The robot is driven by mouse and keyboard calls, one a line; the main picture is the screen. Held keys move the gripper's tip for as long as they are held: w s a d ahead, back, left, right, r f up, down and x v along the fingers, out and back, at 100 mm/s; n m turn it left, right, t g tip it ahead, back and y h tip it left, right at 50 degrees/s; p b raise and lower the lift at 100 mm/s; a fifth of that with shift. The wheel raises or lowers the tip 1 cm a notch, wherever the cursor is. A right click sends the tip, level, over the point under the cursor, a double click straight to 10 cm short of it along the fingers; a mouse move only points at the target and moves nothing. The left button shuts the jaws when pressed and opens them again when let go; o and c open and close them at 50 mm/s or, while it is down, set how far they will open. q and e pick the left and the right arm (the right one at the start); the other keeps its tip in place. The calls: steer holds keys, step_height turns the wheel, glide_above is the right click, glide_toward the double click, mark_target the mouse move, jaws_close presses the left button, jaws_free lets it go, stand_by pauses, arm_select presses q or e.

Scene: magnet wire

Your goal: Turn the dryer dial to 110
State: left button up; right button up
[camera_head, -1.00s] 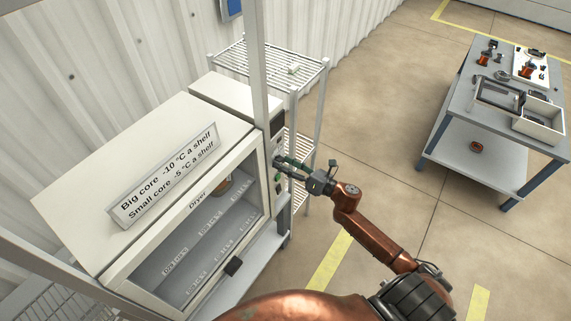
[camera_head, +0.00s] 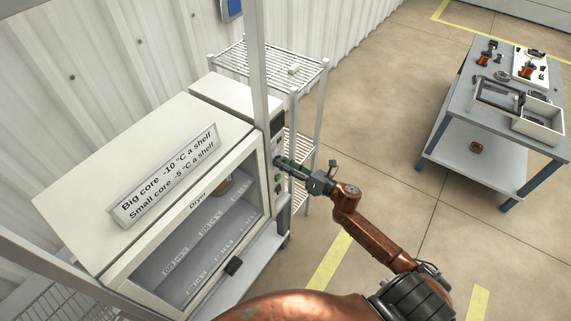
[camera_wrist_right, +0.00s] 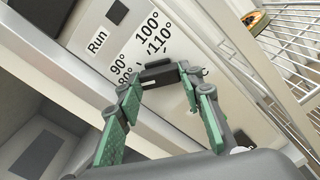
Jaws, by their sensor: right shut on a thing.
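The dryer (camera_head: 150,150) is a pale cabinet with a glass front at the left of the head view. Its control panel (camera_head: 277,187) is on the narrow right part. The dial (camera_wrist_right: 157,73) shows as a dark knob in the right wrist view, below printed marks (camera_wrist_right: 146,45) of 80°, 90°, 100° and 110°. My right gripper (camera_head: 281,162) is at the upper part of the panel. In the right wrist view its green-padded fingers (camera_wrist_right: 162,80) are shut on the dial, one on each side. The dial's exact setting cannot be told. My left gripper is out of view.
A sign (camera_head: 165,178) about core sizes leans on the dryer. A wire shelf rack (camera_head: 311,75) stands close behind the panel. A grey-blue table (camera_head: 462,128) with parts and bins is at the far right. Open floor (camera_head: 385,130) lies between.

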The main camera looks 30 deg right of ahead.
steer(key=m+p, duration=1.2)
steer(key=m, duration=1.1)
steer(key=shift+p, duration=0.3)
steer(key=shift+m, duration=0.3)
steer(key=o, duration=1.2)
steer(key=shift+c, duration=0.2)
steer(key=shift+s+d, duration=0.1)
